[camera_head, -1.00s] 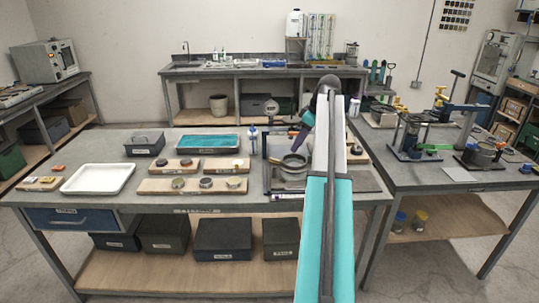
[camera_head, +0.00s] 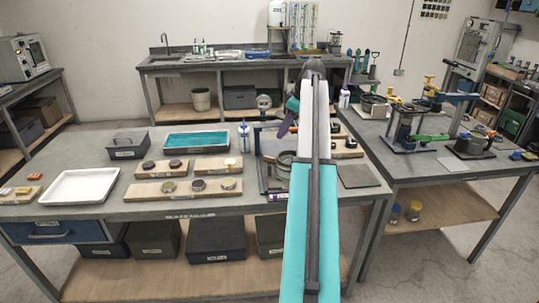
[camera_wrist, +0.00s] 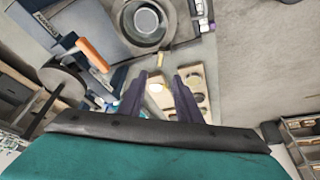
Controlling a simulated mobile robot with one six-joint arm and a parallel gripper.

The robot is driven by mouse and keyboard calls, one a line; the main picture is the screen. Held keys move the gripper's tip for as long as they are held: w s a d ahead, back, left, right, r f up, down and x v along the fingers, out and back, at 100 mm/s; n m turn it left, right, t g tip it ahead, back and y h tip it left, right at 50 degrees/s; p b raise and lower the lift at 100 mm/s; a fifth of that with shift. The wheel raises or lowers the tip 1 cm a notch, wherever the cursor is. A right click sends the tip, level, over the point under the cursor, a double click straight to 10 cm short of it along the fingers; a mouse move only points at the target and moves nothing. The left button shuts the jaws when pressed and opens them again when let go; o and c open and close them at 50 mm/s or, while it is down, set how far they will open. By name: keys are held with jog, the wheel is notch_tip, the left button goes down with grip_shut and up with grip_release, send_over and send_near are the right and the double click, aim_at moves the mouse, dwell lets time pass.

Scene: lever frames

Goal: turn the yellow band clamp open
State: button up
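On the right bench, a dark round pot (camera_head: 374,106) has a yellow part (camera_head: 391,95) at its rim; it may be the yellow band clamp, but it is too small to be sure. My gripper (camera_head: 283,129) hangs over the front bench, well left of that pot. In the wrist view my gripper (camera_wrist: 162,78) is open, its two purple fingers apart with nothing held. Below it, a round grey dish (camera_wrist: 145,22) with a ring sits on a fixture. My arm hides part of this fixture in the head view.
A post with a green lever (camera_head: 428,138) and a dark round device (camera_head: 474,145) stand at the right bench's front. A blue-levered device with yellow parts (camera_head: 430,83) stands behind. A white tray (camera_head: 80,186) and boards with discs (camera_head: 183,189) occupy the front bench.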

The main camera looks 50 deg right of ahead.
aim_at(271, 158)
jog(key=shift+f, duration=0.1)
jog(key=shift+p+x, duration=1.8)
jog(key=shift+x, duration=4.95)
jog(key=shift+s, duration=0.1)
grip_shut()
